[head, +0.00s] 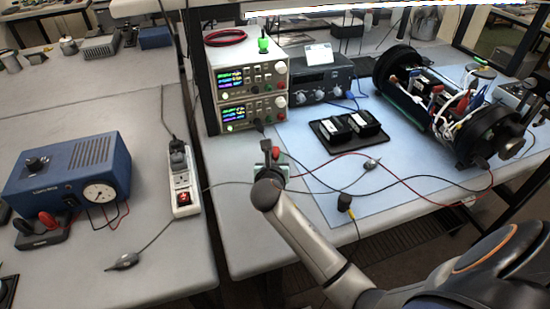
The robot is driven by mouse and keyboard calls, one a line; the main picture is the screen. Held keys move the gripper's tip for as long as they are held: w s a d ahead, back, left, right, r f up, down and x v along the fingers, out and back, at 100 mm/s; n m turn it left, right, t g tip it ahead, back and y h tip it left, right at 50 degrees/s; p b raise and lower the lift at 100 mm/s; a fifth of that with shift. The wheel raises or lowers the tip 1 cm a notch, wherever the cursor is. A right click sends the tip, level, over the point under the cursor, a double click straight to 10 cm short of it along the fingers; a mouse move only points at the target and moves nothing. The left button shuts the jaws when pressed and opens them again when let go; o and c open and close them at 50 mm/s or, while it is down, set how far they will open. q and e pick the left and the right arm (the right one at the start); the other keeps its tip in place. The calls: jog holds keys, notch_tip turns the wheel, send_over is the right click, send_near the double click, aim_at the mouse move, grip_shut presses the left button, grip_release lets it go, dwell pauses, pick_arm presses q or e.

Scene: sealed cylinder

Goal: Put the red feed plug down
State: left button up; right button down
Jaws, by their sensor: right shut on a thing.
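My right gripper (270,168) is at the front left of the right-hand bench, in front of the stacked power supplies. It is shut on the red feed plug (277,155), of which a small red part shows at the jaws. The wrist hides most of the jaws, and I cannot tell whether the plug touches the bench. A red lead (345,154) runs from near the plug across the blue mat to the open cylinder (455,105). My left gripper is not in view.
Two stacked power supplies (247,82) stand behind the gripper. A black tray (325,137) with two black blocks lies on the blue mat (335,205). A white power strip (183,182) lies left, beside a blue metered box (70,172).

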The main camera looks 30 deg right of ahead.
jog(key=shift+f, duration=0.4)
jog(key=shift+f, duration=0.15)
jog(key=c, duration=0.7)
grip_release()
jog(key=shift+r, duration=0.4)
jog(key=v, duration=0.6)
jog(key=p+v, duration=0.1)
jog(key=v, duration=0.5)
jog(key=shift+r, duration=0.3)
jog(key=shift+f, duration=0.1)
